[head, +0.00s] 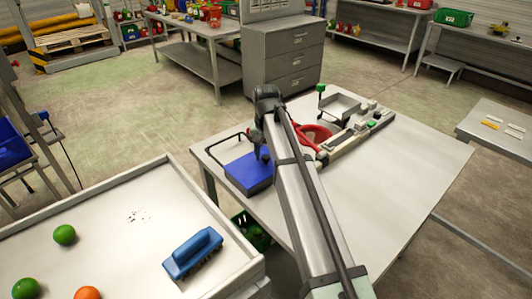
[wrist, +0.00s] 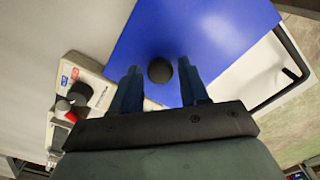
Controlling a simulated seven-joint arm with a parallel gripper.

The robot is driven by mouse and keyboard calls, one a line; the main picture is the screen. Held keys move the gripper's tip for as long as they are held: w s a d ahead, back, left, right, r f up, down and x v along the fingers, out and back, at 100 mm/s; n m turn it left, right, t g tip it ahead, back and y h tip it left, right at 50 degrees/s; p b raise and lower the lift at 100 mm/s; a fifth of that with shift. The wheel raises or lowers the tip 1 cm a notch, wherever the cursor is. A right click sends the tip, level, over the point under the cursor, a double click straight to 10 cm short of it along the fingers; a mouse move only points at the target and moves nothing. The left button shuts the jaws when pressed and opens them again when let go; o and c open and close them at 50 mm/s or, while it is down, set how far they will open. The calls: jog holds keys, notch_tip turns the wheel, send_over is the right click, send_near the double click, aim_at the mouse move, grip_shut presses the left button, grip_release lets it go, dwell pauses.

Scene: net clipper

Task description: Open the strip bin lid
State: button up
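The blue strip bin lid (head: 243,176) lies flat at the left edge of the table and looks shut. In the wrist view the lid (wrist: 225,32) fills the upper middle, with a round black knob (wrist: 160,70) on it. My gripper (wrist: 159,66) is open, pointing down, with one blue finger on each side of the knob. I see gaps between the knob and both fingers. I cannot tell how far the fingertips are above the lid. In the head view my gripper (head: 264,156) is over the lid's right part, and my arm hides some of the table.
A pale machine (head: 345,138) with a red curved part (head: 313,134) stands right of the lid, close to my arm. A black bar (head: 216,143) runs beside the lid's left side. The table's right part (head: 415,170) is clear. A tray with a blue brush (head: 193,252) is at front left.

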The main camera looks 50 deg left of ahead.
grip_shut()
dwell(0.3)
jog(key=a, duration=1.3)
jog(key=shift+a, duration=0.3)
jog(key=shift+o, duration=1.5)
grip_release()
jog(key=shift+r, duration=0.1)
notch_tip(320, 180, up, 14)
